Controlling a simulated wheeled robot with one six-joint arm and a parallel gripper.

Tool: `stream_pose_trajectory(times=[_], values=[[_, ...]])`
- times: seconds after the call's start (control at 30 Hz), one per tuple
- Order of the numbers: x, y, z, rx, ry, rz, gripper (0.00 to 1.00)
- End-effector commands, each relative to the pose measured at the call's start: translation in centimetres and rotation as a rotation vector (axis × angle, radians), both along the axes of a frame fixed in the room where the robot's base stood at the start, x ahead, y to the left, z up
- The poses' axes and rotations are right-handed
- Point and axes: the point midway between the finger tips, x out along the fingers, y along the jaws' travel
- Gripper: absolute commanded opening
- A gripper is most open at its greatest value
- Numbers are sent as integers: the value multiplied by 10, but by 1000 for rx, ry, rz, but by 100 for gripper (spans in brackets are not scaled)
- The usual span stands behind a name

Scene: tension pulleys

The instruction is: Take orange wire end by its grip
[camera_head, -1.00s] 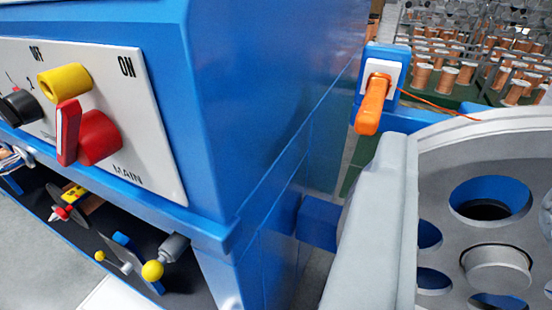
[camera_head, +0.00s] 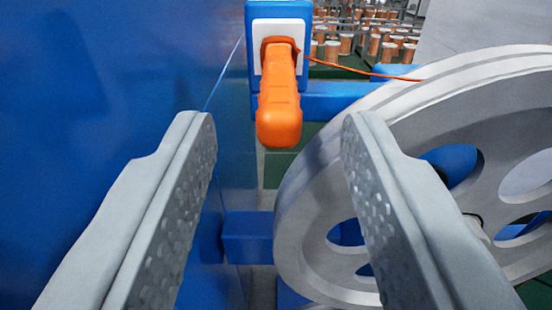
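The orange grip (camera_head: 280,105) of the wire end sticks out toward me from a white plate (camera_head: 262,45) on a blue mount, at the top middle. The thin orange wire (camera_head: 360,72) runs from it to the right, toward the top of the big grey pulley. My gripper (camera_head: 278,125) is open and empty, with one textured finger at the left and one at the right. In the picture, the grip lies between the two fingertips and a little above them. It looks farther off than the fingers, and neither finger appears to touch it.
A big grey pulley wheel (camera_head: 310,215) with round holes stands at the right, partly behind my right finger. A blue machine wall (camera_head: 90,90) fills the left. A blue beam (camera_head: 340,100) runs behind the grip. Copper spools (camera_head: 345,42) stand in the background.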

Motion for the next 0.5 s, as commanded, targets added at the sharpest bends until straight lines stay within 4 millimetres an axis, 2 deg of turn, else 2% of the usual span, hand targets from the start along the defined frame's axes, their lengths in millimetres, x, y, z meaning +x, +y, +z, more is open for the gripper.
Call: stream_pose_trajectory(times=[0.3, 0.5], values=[[29, 0, -1, 0, 1, 0, 40], [38, 0, 0, 0, -1, 0, 40]])
